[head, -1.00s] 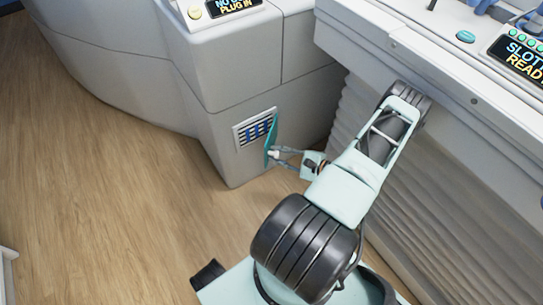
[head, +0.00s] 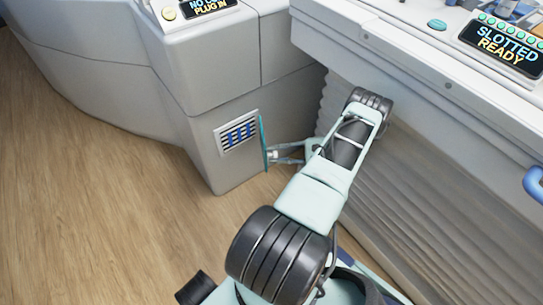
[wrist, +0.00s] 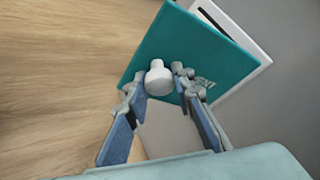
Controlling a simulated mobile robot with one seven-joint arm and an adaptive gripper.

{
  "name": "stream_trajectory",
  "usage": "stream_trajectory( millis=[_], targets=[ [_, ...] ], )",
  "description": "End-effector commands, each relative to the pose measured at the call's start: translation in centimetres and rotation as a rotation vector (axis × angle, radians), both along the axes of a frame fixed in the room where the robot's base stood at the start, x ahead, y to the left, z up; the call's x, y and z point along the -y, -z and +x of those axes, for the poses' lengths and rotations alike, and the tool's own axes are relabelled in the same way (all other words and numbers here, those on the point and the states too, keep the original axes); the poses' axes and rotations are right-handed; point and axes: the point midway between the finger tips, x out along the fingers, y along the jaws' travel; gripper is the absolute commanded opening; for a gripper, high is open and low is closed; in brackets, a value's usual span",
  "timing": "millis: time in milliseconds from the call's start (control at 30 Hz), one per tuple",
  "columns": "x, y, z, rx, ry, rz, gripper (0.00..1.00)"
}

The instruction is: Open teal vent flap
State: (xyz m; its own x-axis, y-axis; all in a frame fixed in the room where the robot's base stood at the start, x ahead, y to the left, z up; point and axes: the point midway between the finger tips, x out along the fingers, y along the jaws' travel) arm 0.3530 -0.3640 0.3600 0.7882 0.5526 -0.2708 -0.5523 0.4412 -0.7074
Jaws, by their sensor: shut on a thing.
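The teal vent flap (head: 263,143) stands swung out from the white-framed vent (head: 238,134) low on the grey cabinet. It looks nearly edge-on in the head view, and the slats and blue parts behind it are exposed. In the wrist view the flap (wrist: 208,48) shows its broad teal face with a white round knob (wrist: 158,80). My gripper (head: 275,155) is at the knob on the flap's right side. In the wrist view the fingers of my gripper (wrist: 159,88) are on both sides of the knob, shut on it.
The grey cabinet (head: 225,75) rises behind the vent. A white counter (head: 400,55) with a pleated side (head: 420,160) stands close to the right of my arm. Wood floor (head: 90,180) is clear to the left.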

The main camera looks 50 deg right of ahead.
Motion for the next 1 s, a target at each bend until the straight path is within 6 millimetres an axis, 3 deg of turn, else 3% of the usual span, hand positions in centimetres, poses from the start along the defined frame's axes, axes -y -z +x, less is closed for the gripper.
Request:
stream_trajectory(
  millis=[433,467,600,1000],
  targets=[
    [0.29,0.03,0.0,0.0,-0.002,-0.002,0.0],
    [0.29,0.03,0.0,0.0,-0.001,-0.002,0.24],
    [0.26,0.02,0.0,0.0,-0.002,-0.002,0.39],
    [0.18,0.01,-0.05,0.0,-0.004,0.0,0.41]
  ],
)
